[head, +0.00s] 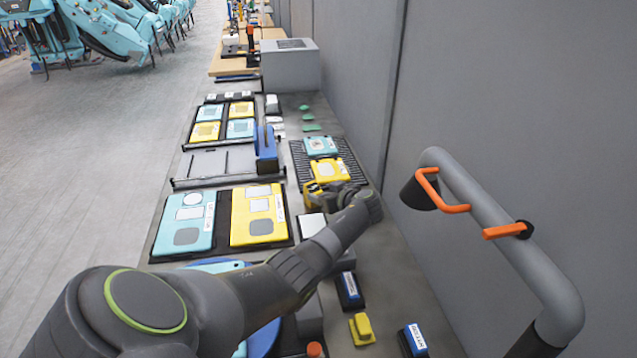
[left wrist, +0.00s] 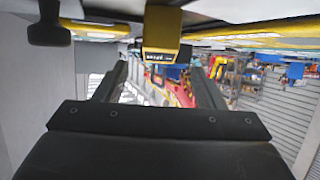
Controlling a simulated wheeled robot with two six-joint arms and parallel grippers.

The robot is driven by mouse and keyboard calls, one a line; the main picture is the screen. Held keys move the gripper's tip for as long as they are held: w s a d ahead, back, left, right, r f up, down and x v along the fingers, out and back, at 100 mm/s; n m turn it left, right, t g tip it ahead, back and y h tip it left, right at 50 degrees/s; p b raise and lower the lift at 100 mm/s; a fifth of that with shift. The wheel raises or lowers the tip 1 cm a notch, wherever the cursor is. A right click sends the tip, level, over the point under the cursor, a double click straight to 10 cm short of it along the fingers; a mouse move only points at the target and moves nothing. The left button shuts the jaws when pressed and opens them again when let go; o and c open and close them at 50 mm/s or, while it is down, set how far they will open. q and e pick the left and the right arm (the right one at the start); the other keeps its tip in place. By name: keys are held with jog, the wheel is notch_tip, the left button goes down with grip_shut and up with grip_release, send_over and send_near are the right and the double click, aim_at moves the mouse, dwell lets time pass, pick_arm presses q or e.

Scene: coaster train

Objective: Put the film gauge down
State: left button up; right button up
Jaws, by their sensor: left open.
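The film gauge, a small yellow block with a dark label or display on its end, shows in the left wrist view (left wrist: 163,30). It is at the top middle, between and beyond the fingers of my left gripper (left wrist: 155,80). The fingers are spread apart, with a gap visible on each side of the gauge. In the head view my left gripper (head: 322,195) is low over the bench, near the front end of the black ribbed mat. The wrist and fingers partly hide the yellow there. My right gripper does not show.
A yellow case and a teal case (head: 321,145) lie on the ribbed mat (head: 300,160). Large teal and yellow panels (head: 258,215) lie left of the gripper. A blue-labelled box (head: 349,290) and a yellow block (head: 361,329) lie nearer. A wall bounds the right.

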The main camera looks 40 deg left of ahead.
pick_arm(q)
jog(key=shift+p+v, duration=0.55)
jog(key=shift+v, duration=0.9)
